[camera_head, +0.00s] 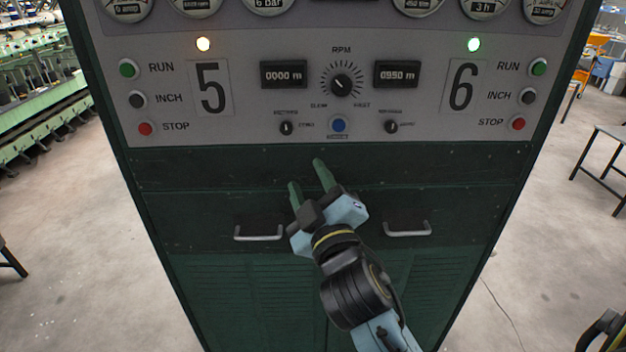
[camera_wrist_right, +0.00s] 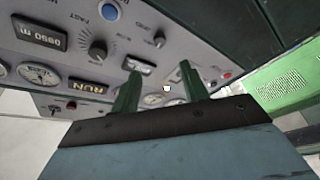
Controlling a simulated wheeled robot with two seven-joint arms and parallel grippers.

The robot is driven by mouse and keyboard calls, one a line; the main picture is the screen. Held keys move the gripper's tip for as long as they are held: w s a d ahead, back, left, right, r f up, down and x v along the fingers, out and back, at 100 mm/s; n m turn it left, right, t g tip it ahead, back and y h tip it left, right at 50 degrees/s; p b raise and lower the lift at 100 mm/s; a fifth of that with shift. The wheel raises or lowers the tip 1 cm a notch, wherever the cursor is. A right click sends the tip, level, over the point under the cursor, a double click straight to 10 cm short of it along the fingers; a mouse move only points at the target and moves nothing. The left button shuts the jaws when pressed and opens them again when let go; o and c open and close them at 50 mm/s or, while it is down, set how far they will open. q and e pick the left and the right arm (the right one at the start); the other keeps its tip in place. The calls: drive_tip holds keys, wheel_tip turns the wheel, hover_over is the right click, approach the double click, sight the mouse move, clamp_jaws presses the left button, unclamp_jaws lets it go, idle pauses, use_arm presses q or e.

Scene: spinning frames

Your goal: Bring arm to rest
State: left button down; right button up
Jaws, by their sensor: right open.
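My right gripper (camera_head: 307,178) is in front of the dark green cabinet, below the grey control panel (camera_head: 345,107). Its two green fingers are apart and empty, pointing up towards the panel. In the right wrist view the open fingers (camera_wrist_right: 160,92) stand before the panel, with nothing between them being held. The blue button (camera_head: 338,125) and the central RPM knob (camera_head: 341,86) are above the fingertips in the head view. I cannot tell the gap between fingertips and cabinet.
The cabinet has two metal handles (camera_head: 259,233) (camera_head: 407,229) on either side of my right gripper. RUN, INCH and STOP buttons sit at both panel edges. Green machinery (camera_head: 40,110) stands at the left, a table (camera_head: 606,150) at the right. The concrete floor beside the cabinet is mostly clear.

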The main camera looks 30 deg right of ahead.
use_arm(q)
drive_tip(key=shift+w, duration=0.4)
